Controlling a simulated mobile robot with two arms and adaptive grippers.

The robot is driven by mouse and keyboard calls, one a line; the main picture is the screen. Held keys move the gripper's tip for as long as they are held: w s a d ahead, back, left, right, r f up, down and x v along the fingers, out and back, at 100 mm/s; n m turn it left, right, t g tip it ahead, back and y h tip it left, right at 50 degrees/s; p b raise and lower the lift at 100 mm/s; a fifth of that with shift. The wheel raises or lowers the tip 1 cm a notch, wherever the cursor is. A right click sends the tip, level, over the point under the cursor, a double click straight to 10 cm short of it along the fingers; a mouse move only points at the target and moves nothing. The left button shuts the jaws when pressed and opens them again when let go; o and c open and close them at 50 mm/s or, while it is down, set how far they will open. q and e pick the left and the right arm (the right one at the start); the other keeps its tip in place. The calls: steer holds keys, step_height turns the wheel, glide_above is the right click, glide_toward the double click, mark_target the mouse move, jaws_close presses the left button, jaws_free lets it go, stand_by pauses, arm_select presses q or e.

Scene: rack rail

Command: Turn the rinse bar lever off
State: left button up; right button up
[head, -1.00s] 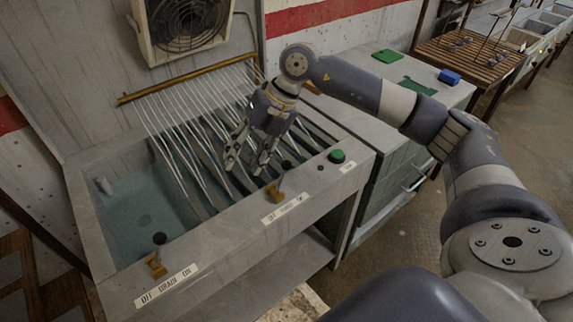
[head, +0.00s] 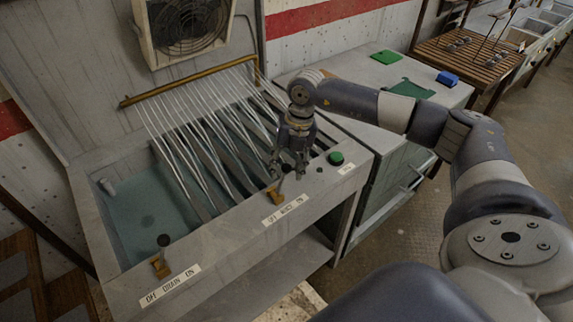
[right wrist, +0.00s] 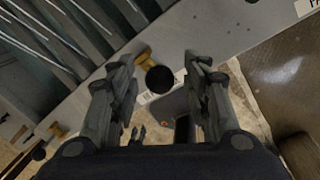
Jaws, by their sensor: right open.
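The rinse bar lever (head: 273,196) is a brass lever with a black knob on the sink's front ledge, behind an OFF–ON label (head: 285,209). In the right wrist view its black knob (right wrist: 159,79) and brass base (right wrist: 144,57) show between my open fingers. My right gripper (head: 287,171) points down over this lever in the head view; the fingers partly hide the knob. I cannot tell whether they touch it. The brass rinse bar (head: 190,80) at the back sends many thin streams of water over the sink. My left gripper is not in view.
A drain lever (head: 160,266) with a black knob stands left on the same ledge, above its OFF DRAIN ON label (head: 170,285). A green button (head: 335,158) is close to the right of my right gripper. The sink basin (head: 150,215) holds water at left.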

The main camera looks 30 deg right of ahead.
steer(key=shift+f, duration=0.5)
steer(key=shift+c, duration=0.5)
steer(key=shift+a, duration=0.1)
jaws_close()
